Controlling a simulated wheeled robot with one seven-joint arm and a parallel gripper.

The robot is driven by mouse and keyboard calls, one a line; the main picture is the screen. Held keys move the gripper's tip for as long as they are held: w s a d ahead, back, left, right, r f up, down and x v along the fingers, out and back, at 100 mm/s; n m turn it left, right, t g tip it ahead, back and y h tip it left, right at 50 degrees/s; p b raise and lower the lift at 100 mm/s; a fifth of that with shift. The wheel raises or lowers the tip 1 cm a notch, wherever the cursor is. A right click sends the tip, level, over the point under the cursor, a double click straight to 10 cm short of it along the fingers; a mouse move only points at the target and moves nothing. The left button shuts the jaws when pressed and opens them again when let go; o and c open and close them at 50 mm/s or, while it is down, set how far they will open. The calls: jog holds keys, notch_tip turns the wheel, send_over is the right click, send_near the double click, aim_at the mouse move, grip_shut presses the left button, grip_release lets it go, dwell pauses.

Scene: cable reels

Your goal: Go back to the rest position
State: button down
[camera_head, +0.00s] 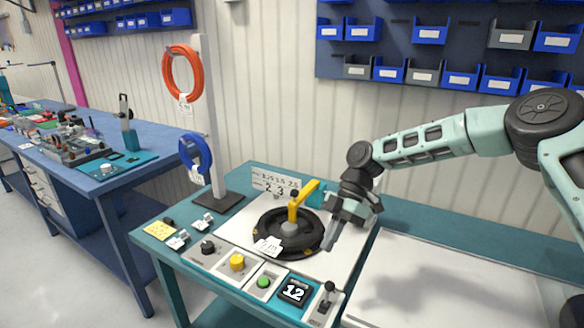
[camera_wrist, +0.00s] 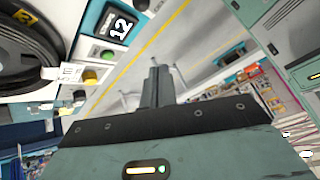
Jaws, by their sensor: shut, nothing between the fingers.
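My gripper (camera_head: 331,237) hangs just right of the black cable reel, above the front right part of the white work panel. It is shut, and nothing shows between its fingers. In the wrist view the closed fingers (camera_wrist: 157,88) point past the bench edge toward the floor. The black cable reel (camera_head: 268,236) lies on the panel with a yellow arm (camera_head: 302,199) over it and a white tag on its front. The reel also shows at the upper left of the wrist view (camera_wrist: 25,55).
A lever (camera_head: 327,292) stands close below my gripper, beside the "12" display (camera_head: 294,291), green button (camera_head: 264,283) and yellow knob (camera_head: 237,262). A post (camera_head: 211,130) carries orange (camera_head: 182,73) and blue (camera_head: 196,154) coils. A white board (camera_head: 445,290) at right looks clear.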

jog(key=s+a+r+m+t+h, duration=0.1)
jog(key=s+a+r+m+h, duration=0.15)
jog(key=s, duration=0.45)
jog(key=s+a+r+m+h, duration=0.2)
jog(key=s+a+r, duration=0.15)
jog(key=s, duration=0.45)
jog(key=s+d+r+m+t, duration=0.2)
jog(key=s+m, duration=0.3)
jog(key=s, duration=0.3)
jog(key=s+d+r+m+t, duration=0.2)
jog(key=s+d+r+m, duration=0.1)
jog(key=s, duration=0.5)
jog(key=shift+s+d+m+h, duration=0.35)
jog(key=shift+d+m, duration=0.5)
jog(key=shift+d, duration=0.25)
